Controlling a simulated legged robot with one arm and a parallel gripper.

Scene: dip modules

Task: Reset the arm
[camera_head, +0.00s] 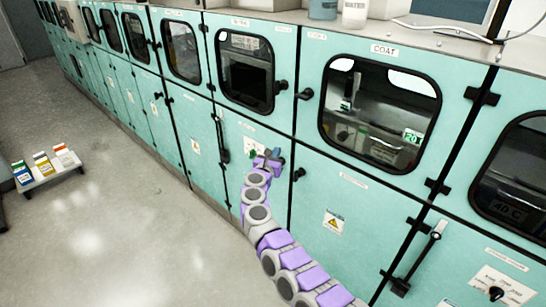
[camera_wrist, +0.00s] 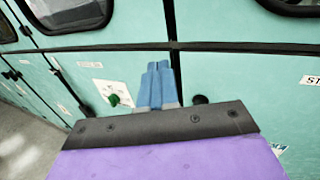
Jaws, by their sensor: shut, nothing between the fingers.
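My gripper (camera_head: 275,154) is at the end of my purple and grey arm, in front of the teal cabinet row (camera_head: 352,192) in the head view. In the wrist view my gripper (camera_wrist: 158,66) shows as two blue fingers side by side, closed together with nothing between them. It is near a white panel with a green knob (camera_wrist: 114,99), which sits to the left of the fingers. The green knob is also partly visible beside the gripper in the head view (camera_head: 252,153). I cannot tell whether the fingers touch the cabinet.
Cabinet doors have windows and black handles (camera_head: 303,94); a long lever (camera_head: 420,258) juts out at lower right. A low stand (camera_head: 50,178) with small coloured boxes is on the floor at left. Bottles (camera_head: 354,13) stand on the cabinet top.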

